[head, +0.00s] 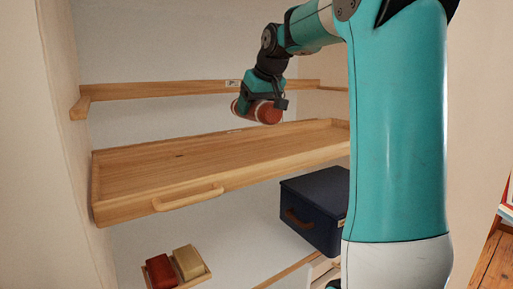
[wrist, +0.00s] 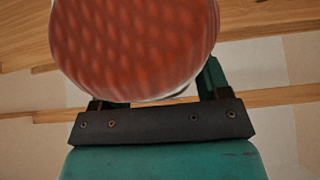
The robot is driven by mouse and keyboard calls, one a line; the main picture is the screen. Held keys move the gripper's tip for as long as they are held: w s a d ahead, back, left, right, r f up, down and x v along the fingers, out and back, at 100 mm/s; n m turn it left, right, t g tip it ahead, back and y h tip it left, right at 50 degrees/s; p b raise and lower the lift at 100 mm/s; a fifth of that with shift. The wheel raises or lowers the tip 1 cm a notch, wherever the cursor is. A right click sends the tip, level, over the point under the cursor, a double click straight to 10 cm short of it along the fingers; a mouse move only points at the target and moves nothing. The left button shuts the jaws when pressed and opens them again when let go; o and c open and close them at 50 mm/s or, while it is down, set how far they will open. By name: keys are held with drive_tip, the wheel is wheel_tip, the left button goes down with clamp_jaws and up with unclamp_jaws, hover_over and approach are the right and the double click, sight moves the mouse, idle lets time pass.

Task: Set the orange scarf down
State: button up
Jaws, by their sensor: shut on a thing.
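The orange scarf (head: 267,112) is a rolled, red-orange bundle held in my gripper (head: 262,103) in the head view. In the wrist view the scarf (wrist: 135,45) fills the upper middle, with its patterned surface close to the camera. My gripper is shut on it. The fingertips are mostly hidden behind the scarf. In the head view the gripper and scarf appear over the back part of a wooden pull-out tray shelf (head: 140,178); the exact height above it is hard to tell.
The tray has a raised rim and a front handle (head: 188,199); its surface looks empty. A dark blue box (head: 318,208) stands below at the right. A small tray (head: 204,275) below holds a red item (head: 161,272) and a tan item (head: 188,262). A narrow wooden ledge (head: 160,90) runs behind.

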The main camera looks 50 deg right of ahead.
sight(270, 106)
wheel_tip(270, 106, down, 6)
drive_tip(key=shift+w+r+p, duration=0.1)
drive_tip(key=shift+r+p, duration=0.15)
drive_tip(key=shift+p, duration=0.1)
drive_tip(key=shift+f+p, duration=0.35)
drive_tip(key=shift+f, duration=1.7)
drive_tip(key=shift+f, duration=0.15)
drive_tip(key=o, duration=1)
drive_tip(key=shift+r, duration=0.2)
drive_tip(key=b+v, duration=0.1)
drive_tip(key=v, duration=1.1)
drive_tip(key=shift+b, duration=0.4)
